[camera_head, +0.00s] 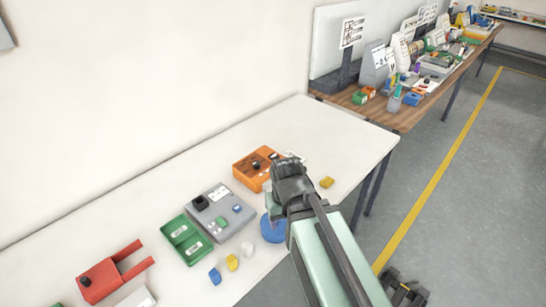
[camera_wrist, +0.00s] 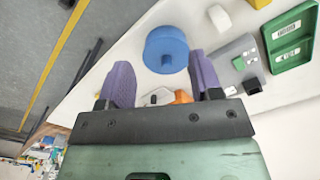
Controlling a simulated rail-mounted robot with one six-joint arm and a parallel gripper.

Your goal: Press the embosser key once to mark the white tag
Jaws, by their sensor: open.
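My gripper (camera_head: 290,186) is over the right part of the white table. In the wrist view its two purple fingers (camera_wrist: 160,75) are apart, with nothing held between them. An orange box (camera_head: 256,168) with a black knob stands just left of and beyond it; a bit of orange (camera_wrist: 182,97) shows between the finger bases. A small whitish piece (camera_wrist: 158,97) beside that orange is partly hidden by my gripper. A grey unit (camera_head: 222,222) with a black block and a white label lies further left. I cannot tell which is the embosser or the white tag.
A blue round body (camera_head: 272,228) stands by the table's front edge, below my gripper. A green two-part tray (camera_head: 187,240), a red forked piece (camera_head: 100,284) and small blue, yellow and white blocks lie left. A yellow block (camera_head: 327,182) lies right.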

